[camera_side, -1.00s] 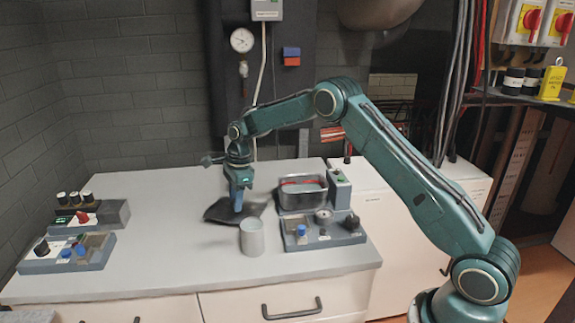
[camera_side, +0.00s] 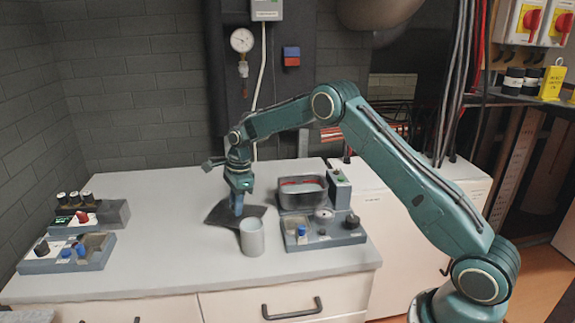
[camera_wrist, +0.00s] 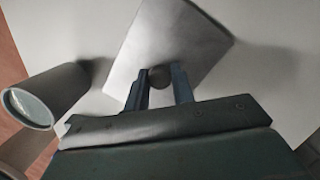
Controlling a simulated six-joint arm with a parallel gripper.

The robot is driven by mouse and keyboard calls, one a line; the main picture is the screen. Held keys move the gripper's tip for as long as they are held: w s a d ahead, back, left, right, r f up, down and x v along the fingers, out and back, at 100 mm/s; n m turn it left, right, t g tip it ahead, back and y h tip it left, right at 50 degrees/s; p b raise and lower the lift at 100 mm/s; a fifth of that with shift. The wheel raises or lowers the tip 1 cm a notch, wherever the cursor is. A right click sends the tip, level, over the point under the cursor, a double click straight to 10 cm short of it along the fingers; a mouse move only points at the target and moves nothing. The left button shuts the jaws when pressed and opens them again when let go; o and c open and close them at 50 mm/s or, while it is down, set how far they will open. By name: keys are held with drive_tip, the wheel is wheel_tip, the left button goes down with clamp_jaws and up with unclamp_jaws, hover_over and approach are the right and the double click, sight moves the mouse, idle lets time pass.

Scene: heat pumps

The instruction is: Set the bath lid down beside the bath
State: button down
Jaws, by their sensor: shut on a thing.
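The bath lid (camera_side: 221,213) is a dark, flat square plate in the side view, left of the bath. In the wrist view the lid (camera_wrist: 185,40) looks light grey, with a round knob (camera_wrist: 160,74) between the fingers. My gripper (camera_side: 238,211) points down and is shut on the lid's knob; the fingers also show in the wrist view (camera_wrist: 160,84). The lid is at or just above the bench top; I cannot tell whether it touches. The bath (camera_side: 303,197) is an open metal tub with something red inside.
A grey cup (camera_side: 252,238) stands close in front of the lid; it also shows in the wrist view (camera_wrist: 42,97). A control unit (camera_side: 322,232) with knobs sits in front of the bath. Another unit (camera_side: 67,254) stands far left. The bench top (camera_side: 155,220) between is clear.

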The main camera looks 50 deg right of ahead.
sight(244, 212)
drive_tip(key=shift+f, duration=0.45)
drive_tip(key=c, duration=1.1)
unclamp_jaws()
drive_tip(key=shift+r, duration=0.15)
wheel_tip(244, 212, up, 13)
drive_tip(key=d, duration=0.2)
drive_tip(key=shift+s+r, duration=0.2)
drive_tip(key=shift+s, duration=0.2)
drive_tip(key=shift+a, duration=0.1)
